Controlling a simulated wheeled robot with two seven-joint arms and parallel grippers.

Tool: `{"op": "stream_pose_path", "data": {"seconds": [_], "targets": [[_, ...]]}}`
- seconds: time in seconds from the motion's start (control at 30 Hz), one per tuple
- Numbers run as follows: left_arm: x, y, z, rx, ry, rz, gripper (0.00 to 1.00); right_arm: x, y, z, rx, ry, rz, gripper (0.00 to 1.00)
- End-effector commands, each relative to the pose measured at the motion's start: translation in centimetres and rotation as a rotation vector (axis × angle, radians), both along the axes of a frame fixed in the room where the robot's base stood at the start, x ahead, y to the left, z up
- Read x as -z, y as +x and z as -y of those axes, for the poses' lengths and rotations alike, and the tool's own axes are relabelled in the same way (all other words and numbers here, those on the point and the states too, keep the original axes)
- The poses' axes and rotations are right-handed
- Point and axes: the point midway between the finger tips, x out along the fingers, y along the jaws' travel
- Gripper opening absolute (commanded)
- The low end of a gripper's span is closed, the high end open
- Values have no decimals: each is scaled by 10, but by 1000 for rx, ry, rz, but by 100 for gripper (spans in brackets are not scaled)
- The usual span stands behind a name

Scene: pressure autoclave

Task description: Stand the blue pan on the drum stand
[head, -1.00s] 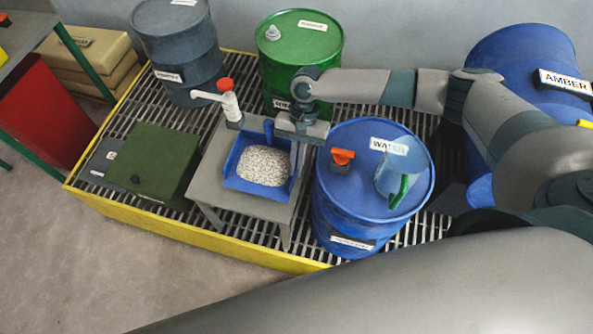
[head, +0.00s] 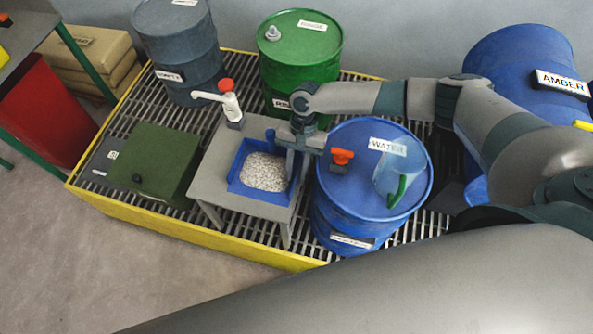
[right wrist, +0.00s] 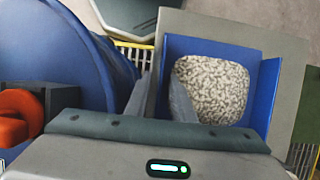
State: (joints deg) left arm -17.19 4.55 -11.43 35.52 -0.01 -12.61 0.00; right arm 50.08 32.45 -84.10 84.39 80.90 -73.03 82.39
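The blue pan (head: 262,195), filled with speckled pale granules, sits level on the top of the small grey stand (head: 212,187). In the right wrist view the pan (right wrist: 266,95) shows flat on the grey top. My right gripper (head: 298,172) is at the pan's right side in the head view, pointing down. In the right wrist view its fingers (right wrist: 158,102) are apart, one on each side of the pan's near wall, with a gap between them. The wall's lower part is hidden behind the fingers. My left gripper is not in view.
A blue water drum (head: 352,200) with an orange cap (head: 342,156) and a clear jug stands close right of the stand. A white tap with a red knob (head: 226,85) is behind the pan. Green drum (head: 300,60) and green box (head: 150,165) stand nearby on the yellow-edged grating.

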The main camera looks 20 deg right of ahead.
Motion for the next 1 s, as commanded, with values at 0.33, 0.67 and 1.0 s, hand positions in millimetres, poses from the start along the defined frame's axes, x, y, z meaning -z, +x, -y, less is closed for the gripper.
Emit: {"op": "stream_pose_path", "data": {"seconds": [0.33, 0.67, 1.0], "targets": [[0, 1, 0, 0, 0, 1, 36, -2, 1, 0, 0, -1, 1, 22], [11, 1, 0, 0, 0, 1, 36, -28, 10, 7, 1, 2, 2, 22], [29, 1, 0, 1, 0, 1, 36, -83, 30, 19, 0, 1, 4, 22]]}}
